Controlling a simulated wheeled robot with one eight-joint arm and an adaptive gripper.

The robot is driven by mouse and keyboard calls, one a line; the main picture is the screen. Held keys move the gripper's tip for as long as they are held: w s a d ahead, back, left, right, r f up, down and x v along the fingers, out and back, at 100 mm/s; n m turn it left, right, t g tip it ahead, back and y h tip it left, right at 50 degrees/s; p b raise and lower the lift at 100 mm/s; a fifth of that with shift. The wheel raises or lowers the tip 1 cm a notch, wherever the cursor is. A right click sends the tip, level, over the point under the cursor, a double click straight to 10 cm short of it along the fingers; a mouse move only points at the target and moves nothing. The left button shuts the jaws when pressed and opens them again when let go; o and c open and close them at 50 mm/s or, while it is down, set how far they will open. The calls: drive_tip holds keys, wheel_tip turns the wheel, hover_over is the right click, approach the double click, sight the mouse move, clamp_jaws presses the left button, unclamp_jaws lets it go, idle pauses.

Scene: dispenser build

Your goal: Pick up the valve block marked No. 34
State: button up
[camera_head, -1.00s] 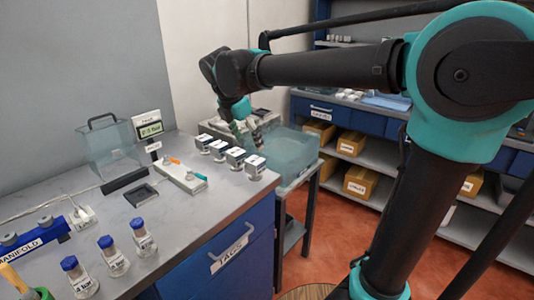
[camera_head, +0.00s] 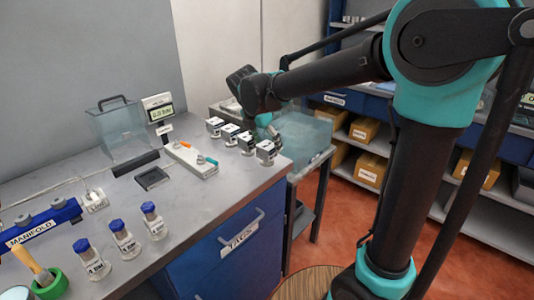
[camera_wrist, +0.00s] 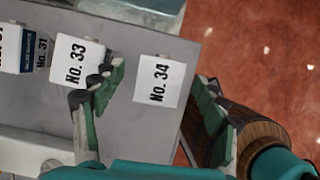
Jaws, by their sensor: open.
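The valve block marked No. 34 (camera_wrist: 160,81) shows its white labelled top in the wrist view, near the bench edge. In the head view, the block at the right end of the row (camera_head: 266,150) is probably the same one, but its label is too small to read. My gripper (camera_wrist: 158,108) is open, with one finger between No. 33 and No. 34 and the other beyond the bench edge. Block No. 33 (camera_wrist: 78,60) is close to the left finger; I cannot tell if they touch. In the head view my gripper (camera_head: 270,128) hangs over the row's right end.
Block No. 31 (camera_wrist: 35,50) stands left of No. 33. The grey bench (camera_head: 215,195) ends just right of the row. A translucent bin (camera_head: 305,135) stands beyond it. A white fixture (camera_head: 190,160), a manifold (camera_head: 40,225) and several blue-capped bottles (camera_head: 122,240) are on the bench.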

drive_tip(key=shift+x, duration=2.6)
drive_tip(key=shift+s+a, duration=0.15)
drive_tip(key=shift+s, duration=0.1)
clamp_jaws()
